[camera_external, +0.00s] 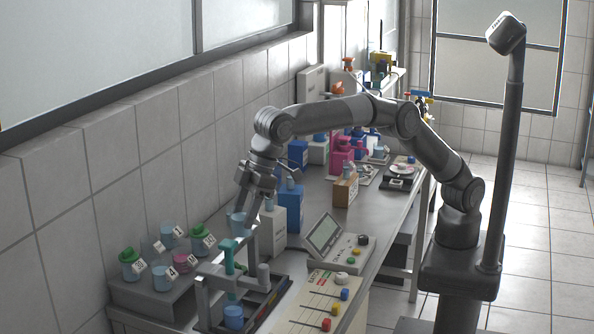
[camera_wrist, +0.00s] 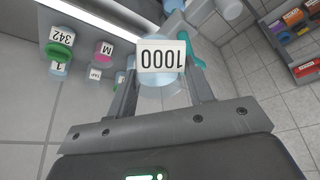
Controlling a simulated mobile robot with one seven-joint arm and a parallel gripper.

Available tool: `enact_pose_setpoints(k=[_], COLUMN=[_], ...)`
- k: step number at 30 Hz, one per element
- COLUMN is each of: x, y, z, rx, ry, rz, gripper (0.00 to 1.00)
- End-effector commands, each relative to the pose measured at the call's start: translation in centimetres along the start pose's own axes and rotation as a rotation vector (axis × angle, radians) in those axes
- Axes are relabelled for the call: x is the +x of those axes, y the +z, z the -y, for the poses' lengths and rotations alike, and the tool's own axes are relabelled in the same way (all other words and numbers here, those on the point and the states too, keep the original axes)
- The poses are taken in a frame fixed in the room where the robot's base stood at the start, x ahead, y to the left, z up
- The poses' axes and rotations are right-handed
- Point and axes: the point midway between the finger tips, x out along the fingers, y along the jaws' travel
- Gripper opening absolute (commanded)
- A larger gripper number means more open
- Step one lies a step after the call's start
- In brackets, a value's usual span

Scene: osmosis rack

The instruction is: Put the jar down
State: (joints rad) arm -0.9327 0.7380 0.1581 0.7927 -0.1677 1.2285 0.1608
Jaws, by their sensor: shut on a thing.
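The jar (camera_external: 237,223) is a small pale-blue, see-through vessel. In the wrist view the jar (camera_wrist: 160,98) carries a white label reading 1000, which looks upside down and hides part of it. My gripper (camera_external: 246,216) is shut on the jar, with one finger on each side in the wrist view (camera_wrist: 161,72). It holds the jar at the left side of the bench, just behind the teal-columned rack (camera_external: 229,262). I cannot tell whether the jar's base touches anything.
A grey stand (camera_external: 145,296) at the left wall bears several labelled jars, some green-lidded, one pink. A blue jar (camera_external: 233,317) sits low in the rack.

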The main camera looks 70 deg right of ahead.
Motion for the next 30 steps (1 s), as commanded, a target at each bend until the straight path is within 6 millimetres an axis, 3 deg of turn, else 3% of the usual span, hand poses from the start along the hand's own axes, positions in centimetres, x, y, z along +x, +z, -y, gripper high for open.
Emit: enact_pose_setpoints(k=[11, 17, 23, 30], x=[-2.9, -5.4, -9.0, -13.6], y=[2.0, 4.8, 9.9, 18.4], z=[-5.0, -9.9, -16.8, -24.5], rx=[0.163, 0.334, 0.592, 0.93], ry=[0.07, 0.14, 0.247, 0.386], rz=[-0.001, -0.002, -0.002, -0.002], gripper=[0.21, 0.21, 0.21, 0.21])
